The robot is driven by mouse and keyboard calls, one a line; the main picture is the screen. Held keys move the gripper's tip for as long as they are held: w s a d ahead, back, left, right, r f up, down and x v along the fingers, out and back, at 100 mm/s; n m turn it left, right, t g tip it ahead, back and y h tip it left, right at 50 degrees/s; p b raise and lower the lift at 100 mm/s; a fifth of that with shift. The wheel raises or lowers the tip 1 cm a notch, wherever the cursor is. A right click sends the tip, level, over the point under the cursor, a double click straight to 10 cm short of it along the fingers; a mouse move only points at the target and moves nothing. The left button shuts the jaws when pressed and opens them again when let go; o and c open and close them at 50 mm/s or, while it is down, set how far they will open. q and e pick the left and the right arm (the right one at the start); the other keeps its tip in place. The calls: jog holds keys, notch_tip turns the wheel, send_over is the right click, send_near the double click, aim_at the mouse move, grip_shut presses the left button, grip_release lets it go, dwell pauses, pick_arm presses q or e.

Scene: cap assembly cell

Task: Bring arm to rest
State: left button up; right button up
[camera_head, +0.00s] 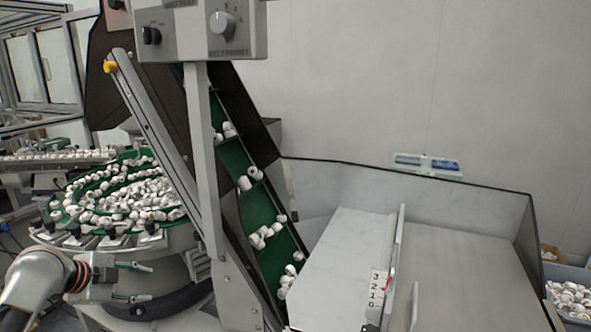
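My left arm, pale grey and white with dark and orange rings at the wrist, comes in at the lower left of the head view. My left gripper (146,282) points to the right. Its two fingers are apart, one above the other, and nothing shows between them. It is in front of the lower side of the round feeder bowl (172,239), which has green tracks full of white caps; whether it touches the machine cannot be told. My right gripper is not in view.
A green cleated conveyor (257,205) carrying white caps rises beside the bowl, with a knob panel (205,32) above. A grey metal hopper (465,270) with a number scale (377,284) fills the lower right. A blue-grey bin (566,277) holds caps at the right edge.

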pick_arm(q)
jog(key=s+d+f+n+g+y, duration=0.1)
jog(key=s+d+f+n+y, duration=0.1)
jog(key=s+f, duration=0.5)
jog(key=s+d+f+n+y, duration=0.2)
jog(key=s+d+f, duration=0.1)
jog(key=s+f, duration=0.4)
jog(key=s+a+n+y, duration=0.2)
jog(key=s+n+y, duration=0.3)
jog(key=s, duration=1.1)
jog(key=d+f+n+t+h, duration=0.3)
jog(key=d+f+h, duration=0.4)
jog(key=d+f, duration=0.7)
jog(key=shift+w+d+f+n+h, duration=0.2)
jog(key=shift+d+f+n+h, duration=0.15)
jog(key=shift+f+n, duration=0.2)
